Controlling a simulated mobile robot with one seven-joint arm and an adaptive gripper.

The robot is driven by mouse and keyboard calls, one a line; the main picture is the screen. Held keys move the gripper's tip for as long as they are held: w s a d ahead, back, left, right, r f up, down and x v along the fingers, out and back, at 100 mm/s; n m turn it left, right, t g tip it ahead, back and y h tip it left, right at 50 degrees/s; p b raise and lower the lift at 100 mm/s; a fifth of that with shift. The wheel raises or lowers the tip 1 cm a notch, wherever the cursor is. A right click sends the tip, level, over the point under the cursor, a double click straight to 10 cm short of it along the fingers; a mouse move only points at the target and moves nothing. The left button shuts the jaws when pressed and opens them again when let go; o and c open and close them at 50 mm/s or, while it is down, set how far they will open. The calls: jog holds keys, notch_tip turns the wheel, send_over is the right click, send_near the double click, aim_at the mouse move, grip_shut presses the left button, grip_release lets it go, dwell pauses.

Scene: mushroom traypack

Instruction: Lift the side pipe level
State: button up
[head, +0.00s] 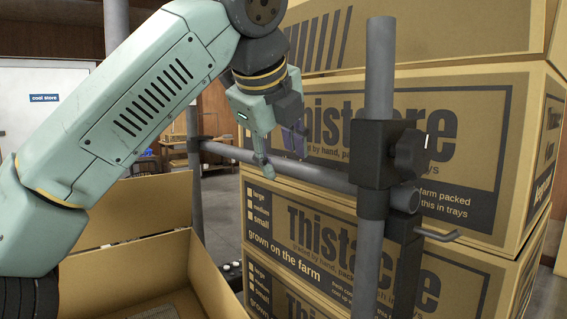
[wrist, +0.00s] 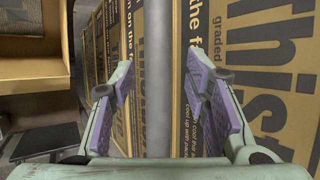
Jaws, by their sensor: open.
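The side pipe (head: 325,178) is a grey tube crossing between two upright grey posts in the head view. It slopes down to the right in the picture; I cannot tell whether it is truly level. A black clamp (head: 371,152) with a knob (head: 411,151) holds its right end at the near post (head: 380,65). My gripper (head: 284,165) is open at the pipe's middle stretch. In the wrist view the side pipe (wrist: 158,70) runs between the two purple-padded fingers, with a visible gap on each side.
Stacked printed cartons (head: 460,120) stand close behind the pipe. An open cardboard box (head: 130,195) lies at lower left. A second clamp (head: 194,148) sits on the far post (head: 194,195). A bent grey hook (head: 437,236) juts out at lower right.

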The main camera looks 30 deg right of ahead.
jog(key=v, duration=0.4)
jog(key=shift+s+a+r, duration=0.15)
jog(key=shift+r, duration=0.1)
jog(key=shift+f, duration=0.1)
